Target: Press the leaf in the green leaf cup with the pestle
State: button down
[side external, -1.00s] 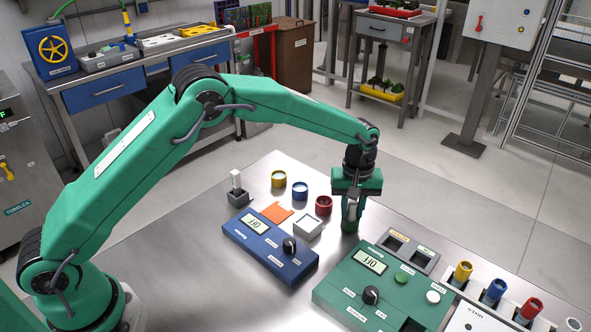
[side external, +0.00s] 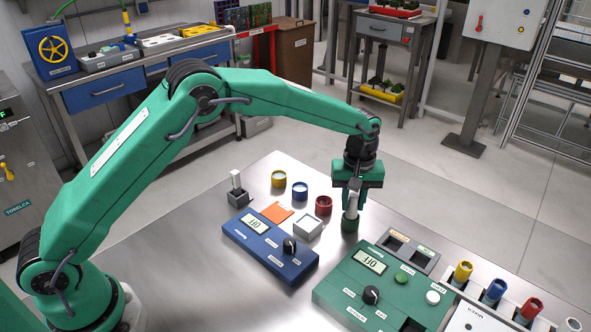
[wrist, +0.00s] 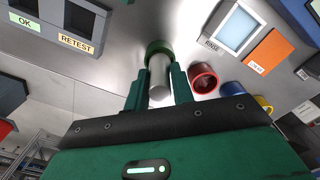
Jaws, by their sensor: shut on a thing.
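My gripper (side external: 353,192) is above the green leaf cup (side external: 349,226), which stands on the steel table. It is shut on the pestle, a pale grey cylinder (side external: 351,206) held upright, its lower end at the cup's mouth. In the wrist view the pestle (wrist: 159,76) is between the two green fingers, lined up with the green cup (wrist: 158,46). I cannot tell how far the pestle's end is inside the cup. The leaf is hidden.
Red (side external: 323,205), blue (side external: 300,190) and yellow (side external: 278,178) cups stand left of the green one. The blue device (side external: 270,247) and green device (side external: 385,285) are nearby. A grey holder (side external: 238,197) has a white upright piece.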

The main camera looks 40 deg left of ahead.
jog(key=shift+r, duration=2.05)
jog(key=shift+s, duration=0.1)
